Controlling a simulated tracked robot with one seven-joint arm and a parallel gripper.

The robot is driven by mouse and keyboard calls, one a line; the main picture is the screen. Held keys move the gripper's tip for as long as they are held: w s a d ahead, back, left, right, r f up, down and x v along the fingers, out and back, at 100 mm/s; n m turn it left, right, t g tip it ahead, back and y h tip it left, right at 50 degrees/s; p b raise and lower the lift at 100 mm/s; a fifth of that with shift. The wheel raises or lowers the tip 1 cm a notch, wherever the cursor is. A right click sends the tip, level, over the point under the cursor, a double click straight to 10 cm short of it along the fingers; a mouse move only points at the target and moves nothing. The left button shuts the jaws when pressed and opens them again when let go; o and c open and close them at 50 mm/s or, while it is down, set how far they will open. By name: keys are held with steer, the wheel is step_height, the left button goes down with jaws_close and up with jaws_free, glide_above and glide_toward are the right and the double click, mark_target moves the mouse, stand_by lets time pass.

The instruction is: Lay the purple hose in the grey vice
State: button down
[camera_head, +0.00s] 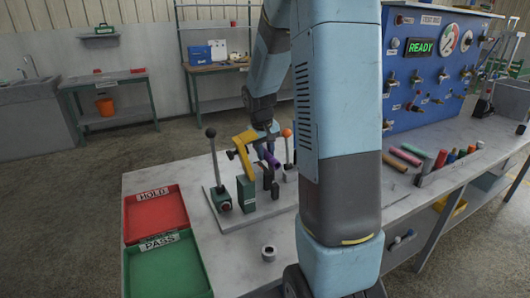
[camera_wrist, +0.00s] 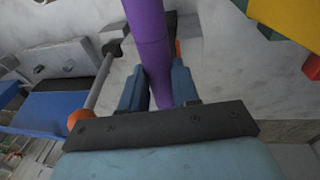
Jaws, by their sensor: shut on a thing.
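The purple hose (camera_head: 267,157) is in my gripper (camera_wrist: 157,85), whose two blue fingers are shut on it. In the wrist view the purple hose (camera_wrist: 148,35) runs up from between the fingers. In the head view my gripper (camera_head: 268,143) is above the fixture plate, partly hidden by my arm. Grey blocks, likely the grey vice (camera_head: 290,172), stand by a lever with an orange knob (camera_head: 286,133). Grey blocks (camera_wrist: 187,28) also show beside the hose in the wrist view. I cannot tell whether the hose lies between the vice jaws.
A yellow bracket (camera_head: 240,146) and a green block (camera_head: 246,191) with a black-knobbed lever (camera_head: 211,133) stand close by. Red HOLD (camera_head: 158,213) and green PASS (camera_head: 170,272) trays are at the left. Several coloured hoses (camera_head: 420,155) lie at the right.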

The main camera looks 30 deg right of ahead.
mark_target(265, 159)
steer(key=shift+f, duration=1.5)
steer(key=c, duration=0.8)
jaws_free()
steer(key=shift+o, duration=0.2)
steer(key=shift+a+r, duration=0.1)
step_height(265, 159, up, 13)
steer(key=s+a, duration=0.1)
steer(key=a, duration=0.1)
steer(key=shift+s+r, duration=0.15)
steer(key=shift+s, duration=0.15)
